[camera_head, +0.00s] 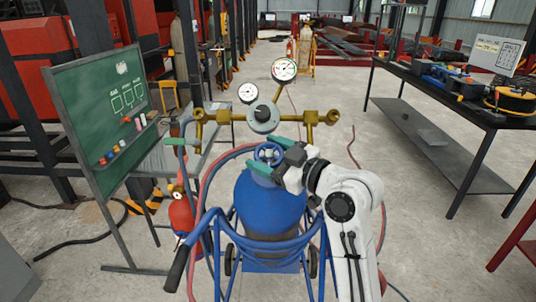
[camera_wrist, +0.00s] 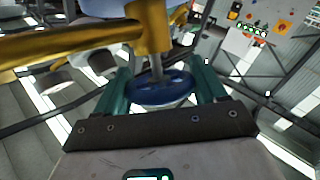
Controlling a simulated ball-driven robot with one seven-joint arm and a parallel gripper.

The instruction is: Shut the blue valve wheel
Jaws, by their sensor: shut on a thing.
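The blue valve wheel (camera_head: 268,153) sits on top of the blue gas cylinder (camera_head: 270,205), under the brass regulator pipe. The exact contact at the rim is partly hidden by the dark gripper body.
A brass manifold (camera_head: 312,117) with two gauges (camera_head: 284,69) stands just above and behind the wheel. Blue cart rails (camera_head: 215,228) surround the cylinder. A green chalkboard (camera_head: 105,115) is at left, a black workbench (camera_head: 440,95) at right. Hoses and a red cylinder (camera_head: 182,212) stand close by.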

